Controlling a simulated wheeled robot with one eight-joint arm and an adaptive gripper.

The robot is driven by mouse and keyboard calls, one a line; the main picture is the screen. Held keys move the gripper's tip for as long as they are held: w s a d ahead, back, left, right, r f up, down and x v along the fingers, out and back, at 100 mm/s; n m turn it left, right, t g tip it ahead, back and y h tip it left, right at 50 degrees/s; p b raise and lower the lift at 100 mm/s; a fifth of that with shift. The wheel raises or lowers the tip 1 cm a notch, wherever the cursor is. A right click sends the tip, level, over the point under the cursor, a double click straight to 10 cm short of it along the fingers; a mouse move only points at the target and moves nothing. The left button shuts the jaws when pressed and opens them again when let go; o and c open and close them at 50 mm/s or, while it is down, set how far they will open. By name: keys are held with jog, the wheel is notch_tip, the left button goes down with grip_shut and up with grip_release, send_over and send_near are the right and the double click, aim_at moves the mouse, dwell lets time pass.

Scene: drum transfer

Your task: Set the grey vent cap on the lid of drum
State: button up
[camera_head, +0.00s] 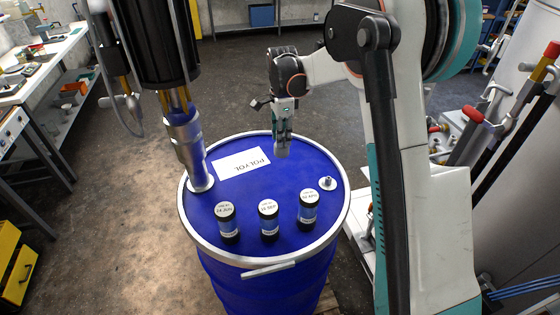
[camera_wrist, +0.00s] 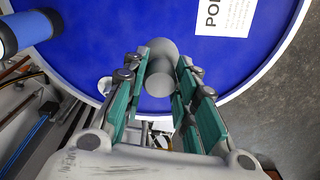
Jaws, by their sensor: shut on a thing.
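The blue drum (camera_head: 290,275) stands upright in front of me, and its blue lid (camera_head: 245,200) has a pale metal rim. My gripper (camera_head: 284,130) points down over the far right part of the lid. It is shut on the grey vent cap (camera_head: 282,151). In the wrist view the cap (camera_wrist: 160,76) shows as a grey cylinder between the green-padded fingers (camera_wrist: 157,100), with the blue lid behind it. I cannot tell how far the cap is above the lid. A small pale fitting (camera_head: 327,184) is on the lid's right side, apart from the cap.
Three labelled bottles (camera_head: 228,222) (camera_head: 269,220) (camera_head: 308,210) stand on the near half of the lid. A pump tube (camera_head: 188,150) enters the lid at left. A white POLYOL label (camera_head: 241,163) lies near the far side. Pipes with red handles (camera_head: 472,114) are at right.

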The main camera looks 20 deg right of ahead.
notch_tip(320, 180, down, 10)
jog(key=shift+r, duration=0.1)
dwell(0.4)
jog(key=shift+b, duration=0.3)
jog(key=o, duration=1.1)
jog(key=shift+f, duration=0.2)
jog(key=shift+c, duration=0.2)
